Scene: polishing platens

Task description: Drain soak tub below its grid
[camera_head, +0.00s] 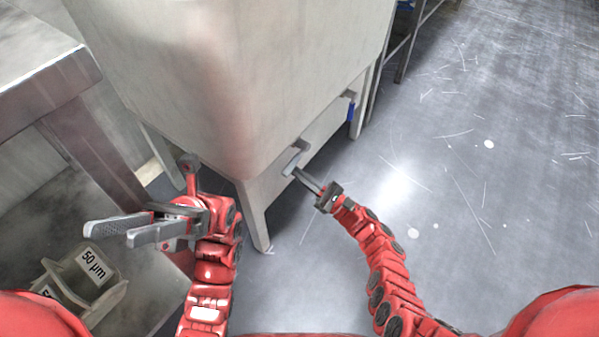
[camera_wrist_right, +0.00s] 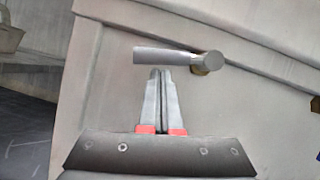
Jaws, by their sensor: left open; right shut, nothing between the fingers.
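The soak tub (camera_head: 235,75) is a large pale box on legs, filling the upper middle of the head view. Its inside and grid are hidden from here. A grey lever handle (camera_head: 296,157) sticks out low on its front; in the right wrist view the lever (camera_wrist_right: 165,56) lies roughly level, with a round end at its right. My right gripper (camera_head: 299,174) is shut and empty, its fingertips (camera_wrist_right: 160,71) just below the lever; I cannot tell if they touch it. My left gripper (camera_head: 108,233) is open and empty, left of the tub's front leg.
A blue-handled fitting (camera_head: 351,108) sits further right on the tub's lower side. A metal bench (camera_head: 45,85) stands at the left. A bin labelled 50 µm (camera_head: 92,268) is at the lower left, near my left gripper. The grey floor (camera_head: 480,190) at the right is clear.

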